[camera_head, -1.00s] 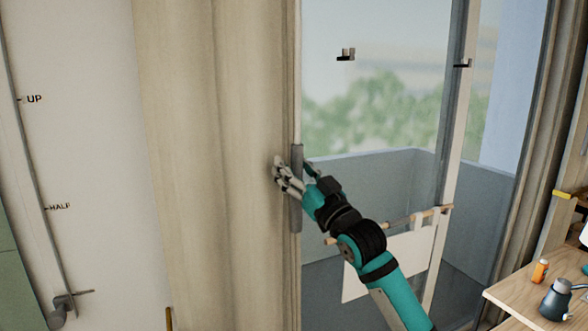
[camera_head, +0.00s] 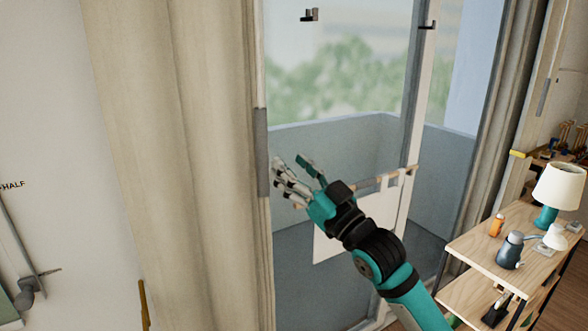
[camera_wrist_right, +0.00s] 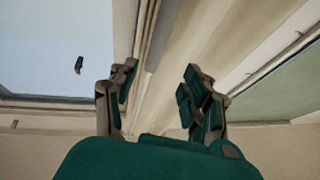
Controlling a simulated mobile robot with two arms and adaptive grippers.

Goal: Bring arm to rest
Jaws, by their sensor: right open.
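My right gripper (camera_head: 297,172) is open and empty, held up in front of the glass door (camera_head: 340,75) in the head view. Its fingers point up and to the left. The grey handle (camera_head: 262,150) on the door's left edge stands just left of the fingers, with a visible gap. In the right wrist view, my right gripper (camera_wrist_right: 158,95) shows two spread finger pairs with nothing between them. My left gripper is not in view.
A beige curtain (camera_head: 180,150) hangs left of the door. A white panel (camera_head: 335,238) on a wooden rod is beyond my arm. At right, a wooden shelf (camera_head: 475,240) holds a lamp (camera_head: 558,187), a dark kettle (camera_head: 509,250) and an orange bottle (camera_head: 496,225).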

